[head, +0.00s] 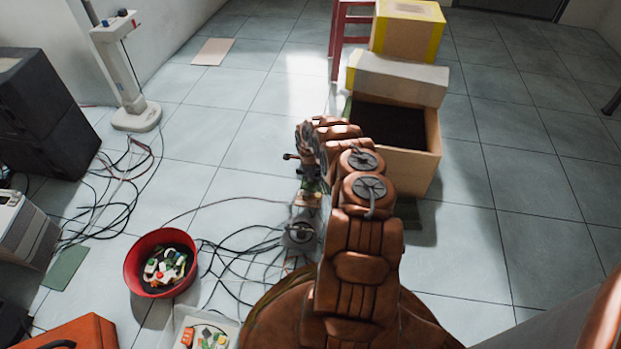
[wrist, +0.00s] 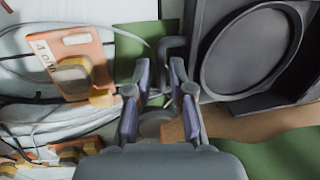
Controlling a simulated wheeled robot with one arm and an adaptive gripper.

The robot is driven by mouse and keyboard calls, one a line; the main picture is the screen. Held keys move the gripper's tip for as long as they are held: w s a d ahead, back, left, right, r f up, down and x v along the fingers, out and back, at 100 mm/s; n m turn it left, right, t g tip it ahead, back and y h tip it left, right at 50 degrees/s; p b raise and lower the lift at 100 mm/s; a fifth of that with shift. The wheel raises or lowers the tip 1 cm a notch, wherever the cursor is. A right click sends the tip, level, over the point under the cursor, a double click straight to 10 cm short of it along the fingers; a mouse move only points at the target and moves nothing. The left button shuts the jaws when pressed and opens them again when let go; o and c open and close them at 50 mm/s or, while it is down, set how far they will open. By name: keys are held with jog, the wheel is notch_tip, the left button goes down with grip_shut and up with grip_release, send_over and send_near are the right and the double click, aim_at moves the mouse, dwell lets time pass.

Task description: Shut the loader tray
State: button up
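In the wrist view my gripper (wrist: 160,92) is open, with its two fingers apart and nothing held between them. A black square part with a large round recess or ring (wrist: 252,48) lies to the right of the fingers, apart from them; I cannot tell whether it is the loader tray or a speaker. A dark grey bent rod shows just beyond the fingertips. In the head view my arm covers the middle and my gripper is not clearly seen. No loader tray can be made out there. A pale grey boxy unit (head: 22,232) stands at the left edge.
A black stack (head: 45,105) and a white stand (head: 128,75) are at the left. A red bowl of parts (head: 138,255) sits among loose cables. An open box (head: 428,160) with cartons lies beyond my arm. The right floor is mostly clear.

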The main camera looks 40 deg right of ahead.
jog(key=shift+w+f, duration=0.1)
jog(key=shift+f, duration=0.3)
grip_shut()
dwell(0.4)
